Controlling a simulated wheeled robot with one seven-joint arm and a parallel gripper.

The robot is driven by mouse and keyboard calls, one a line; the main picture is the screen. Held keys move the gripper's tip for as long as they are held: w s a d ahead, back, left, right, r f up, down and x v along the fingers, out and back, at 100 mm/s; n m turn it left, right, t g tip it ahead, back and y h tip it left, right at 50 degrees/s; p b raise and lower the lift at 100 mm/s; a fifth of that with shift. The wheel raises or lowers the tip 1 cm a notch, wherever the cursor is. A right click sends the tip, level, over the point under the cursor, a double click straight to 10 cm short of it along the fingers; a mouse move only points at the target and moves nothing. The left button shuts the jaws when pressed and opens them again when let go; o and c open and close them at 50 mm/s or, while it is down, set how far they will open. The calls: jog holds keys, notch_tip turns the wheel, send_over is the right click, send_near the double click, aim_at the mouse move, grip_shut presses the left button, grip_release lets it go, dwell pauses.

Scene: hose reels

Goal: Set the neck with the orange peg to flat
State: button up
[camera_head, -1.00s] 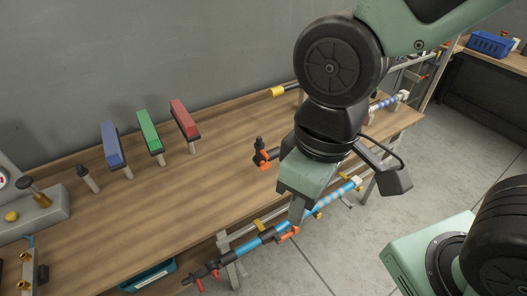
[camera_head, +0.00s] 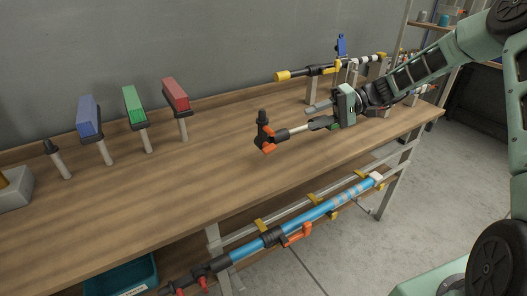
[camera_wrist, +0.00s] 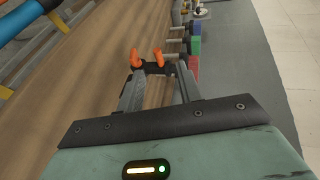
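A black fitting (camera_head: 263,133) with an upright knob and orange pegs (camera_head: 268,148) stands near the middle of the bench. In the wrist view its black crossbar (camera_wrist: 155,69) carries two orange pegs (camera_wrist: 136,58), just beyond my fingertips. My gripper (camera_head: 310,116) is to its right in the head view, fingers pointing left toward it. The fingers are spread with a gap in the wrist view (camera_wrist: 156,82). A pale rod (camera_head: 298,129) shows between fitting and gripper; I cannot tell whether it touches a finger.
Blue (camera_head: 89,115), green (camera_head: 134,104) and red (camera_head: 175,93) blocks stand on posts along the bench (camera_head: 180,185). A blue pipe (camera_head: 320,211) with an orange handle (camera_head: 297,236) runs below the front edge. A black bar with yellow ends (camera_head: 320,71) lies behind my gripper.

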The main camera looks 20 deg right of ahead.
jog(key=shift+t, duration=0.5)
jog(key=p+x, duration=0.1)
jog(key=x, duration=0.4)
jog(key=p+x, duration=0.1)
jog(key=x, duration=0.4)
jog(key=w+p+x, duration=0.1)
jog(key=x, duration=0.4)
jog(key=shift+w+f+p, duration=0.15)
jog(key=shift+f+p, duration=0.2)
jog(key=shift+f, duration=0.1)
grip_shut()
